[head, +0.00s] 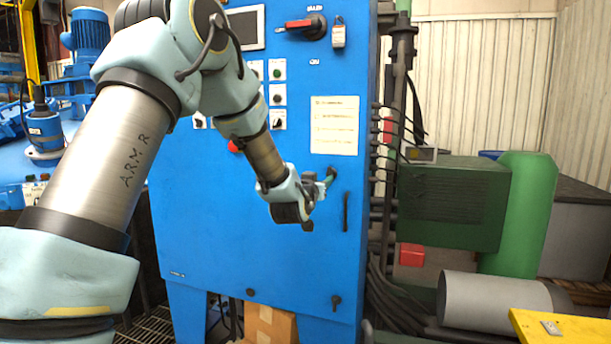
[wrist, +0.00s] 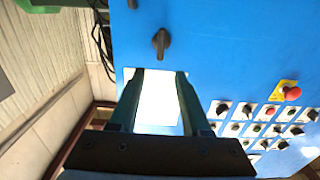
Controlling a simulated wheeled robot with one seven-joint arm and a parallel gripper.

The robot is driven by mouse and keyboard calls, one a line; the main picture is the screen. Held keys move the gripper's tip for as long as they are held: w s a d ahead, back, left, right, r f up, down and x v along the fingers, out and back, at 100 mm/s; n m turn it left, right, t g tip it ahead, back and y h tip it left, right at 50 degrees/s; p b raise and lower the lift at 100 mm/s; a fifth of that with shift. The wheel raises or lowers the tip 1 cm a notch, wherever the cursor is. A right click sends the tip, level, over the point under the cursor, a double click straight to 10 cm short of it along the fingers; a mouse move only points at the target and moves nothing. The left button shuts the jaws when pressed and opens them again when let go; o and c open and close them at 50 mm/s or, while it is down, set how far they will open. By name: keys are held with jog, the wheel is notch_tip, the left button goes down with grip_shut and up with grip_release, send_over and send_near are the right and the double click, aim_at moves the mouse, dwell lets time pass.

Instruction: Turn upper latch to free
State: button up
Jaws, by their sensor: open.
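The upper latch (wrist: 161,42) is a dark turn knob on the blue cabinet door. Its grip looks roughly upright in the wrist view. My gripper (wrist: 160,72) is open and empty, and its two fingers point at the door. The latch shows beyond and between the fingertips, apart from them. In the head view my gripper (head: 324,184) is in front of the door, just below a white paper sheet (head: 334,125); the fingers and wrist largely hide the latch there.
A dark door handle (head: 346,212) and a lower latch (head: 336,302) are below on the same blue cabinet (head: 220,230). Push buttons and switches (wrist: 262,125) are beside the sheet. Pipes and cables (head: 392,130) run along the cabinet's right edge.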

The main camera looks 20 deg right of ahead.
aim_at(329, 171)
jog(key=p+x, duration=0.4)
jog(key=x, duration=0.5)
jog(key=shift+w+r, duration=0.1)
jog(key=shift+w, duration=0.05)
jog(key=shift+w+d, duration=0.35)
jog(key=shift+d, duration=0.05)
grip_shut()
